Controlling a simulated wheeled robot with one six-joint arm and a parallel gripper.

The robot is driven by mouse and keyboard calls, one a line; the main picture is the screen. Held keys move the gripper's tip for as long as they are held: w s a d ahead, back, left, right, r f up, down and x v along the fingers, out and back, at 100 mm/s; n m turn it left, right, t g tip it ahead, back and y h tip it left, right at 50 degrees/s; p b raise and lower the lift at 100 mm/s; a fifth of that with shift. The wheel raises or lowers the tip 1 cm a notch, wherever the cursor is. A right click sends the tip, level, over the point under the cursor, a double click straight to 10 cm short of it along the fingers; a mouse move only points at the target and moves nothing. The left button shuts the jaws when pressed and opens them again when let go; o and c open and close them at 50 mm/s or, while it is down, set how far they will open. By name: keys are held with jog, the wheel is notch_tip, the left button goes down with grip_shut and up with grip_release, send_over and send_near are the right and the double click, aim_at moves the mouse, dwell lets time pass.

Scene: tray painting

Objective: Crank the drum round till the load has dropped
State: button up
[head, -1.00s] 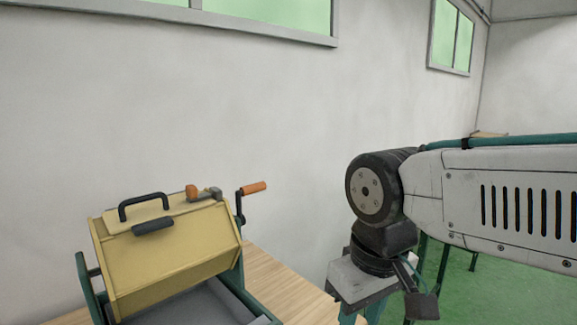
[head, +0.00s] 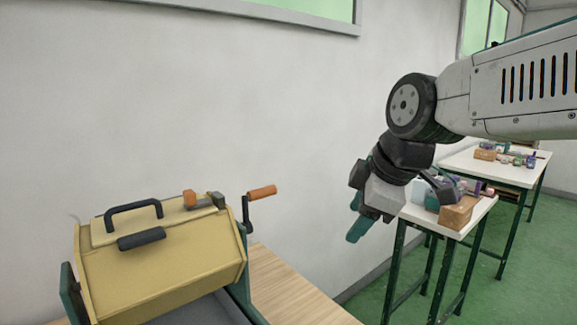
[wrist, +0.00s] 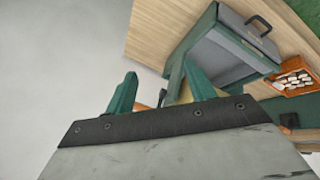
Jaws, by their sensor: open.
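The drum (head: 165,270) is a yellow, flat-sided barrel in a dark green frame, at the lower left of the head view. Its lid carries a black handle (head: 133,209) and an orange-and-grey latch (head: 203,200). The crank (head: 245,215), with an orange grip (head: 262,192), sticks out on the drum's right side, its grip up. My gripper (head: 356,230) is open and empty, well right of the crank, teal fingers pointing down-left. In the wrist view, the open fingers (wrist: 158,68) frame part of the crank (wrist: 162,99) beyond them. The load's position cannot be told.
The drum stands on a wooden bench (head: 285,290) against a white wall. A grey bin (wrist: 215,62) and an orange crate of white pieces (wrist: 295,82) show in the wrist view. Right of my gripper stand white tables (head: 495,165) with small items. Space between gripper and crank is clear.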

aim_at(264, 190)
jog(key=w+a+r+n+t+y, duration=0.2)
jog(key=w+a+r+n, duration=0.3)
jog(key=w+a+n, duration=0.6)
jog(key=shift+m, duration=0.4)
jog(key=x, duration=0.8)
jog(key=a+x, duration=0.1)
jog(key=x, duration=0.3)
jog(key=shift+w+r, duration=0.2)
jog(key=shift+c, duration=0.3)
jog(key=c, duration=1.1)
